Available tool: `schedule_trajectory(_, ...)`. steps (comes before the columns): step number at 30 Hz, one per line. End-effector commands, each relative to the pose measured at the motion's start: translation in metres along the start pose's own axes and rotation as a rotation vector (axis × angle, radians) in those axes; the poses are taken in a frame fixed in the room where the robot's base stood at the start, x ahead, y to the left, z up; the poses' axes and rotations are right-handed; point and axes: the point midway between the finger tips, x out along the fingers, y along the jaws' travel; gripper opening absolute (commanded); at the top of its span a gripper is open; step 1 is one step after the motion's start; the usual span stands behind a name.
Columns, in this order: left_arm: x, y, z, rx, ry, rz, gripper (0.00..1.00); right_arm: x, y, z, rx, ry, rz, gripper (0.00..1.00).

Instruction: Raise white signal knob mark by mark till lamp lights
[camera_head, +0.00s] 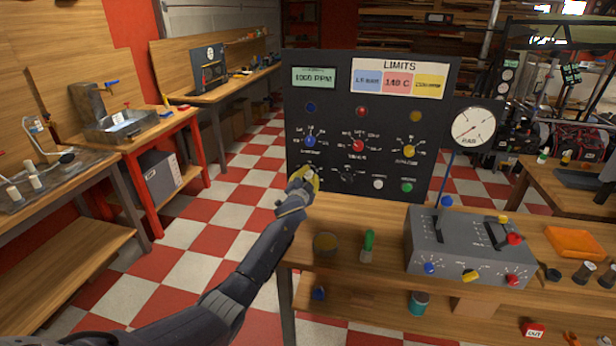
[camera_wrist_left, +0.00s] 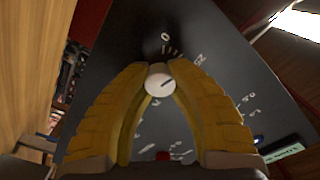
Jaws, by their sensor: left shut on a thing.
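My left gripper (camera_head: 303,181) is at the lower left of the dark upright panel (camera_head: 330,88). In the left wrist view its two yellow fingers (camera_wrist_left: 159,85) are closed on the white knob (camera_wrist_left: 158,80), one on each side. A dark pointer line on the knob's face slants toward the upper right. A printed 0 and tick marks (camera_wrist_left: 174,50) are on the panel beyond the knob. In the head view the gripper mostly hides the knob. A blue lamp (camera_head: 310,107), a red lamp (camera_head: 361,111) and a yellow lamp (camera_head: 412,116) sit above and look dark. My right gripper is not in view.
A grey control box (camera_head: 460,258) stands on the bench (camera_head: 345,212).

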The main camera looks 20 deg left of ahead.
Motion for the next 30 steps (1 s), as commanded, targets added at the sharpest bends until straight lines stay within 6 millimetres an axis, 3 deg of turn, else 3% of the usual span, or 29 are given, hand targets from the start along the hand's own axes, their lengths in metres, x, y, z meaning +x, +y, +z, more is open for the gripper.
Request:
schedule_trajectory(21, 0.0003, -0.0011, -0.0021, 0.074, 0.004, -0.002, 0.0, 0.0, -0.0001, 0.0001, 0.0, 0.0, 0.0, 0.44)
schedule_trajectory(22, 0.0003, -0.0011, -0.0022, 0.074, 0.004, -0.002, 0.21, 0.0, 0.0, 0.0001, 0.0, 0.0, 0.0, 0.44)
schedule_trajectory(30, 0.0001, -0.0005, -0.0011, 0.074, 0.002, -0.001, 0.52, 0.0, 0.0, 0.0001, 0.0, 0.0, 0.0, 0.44)
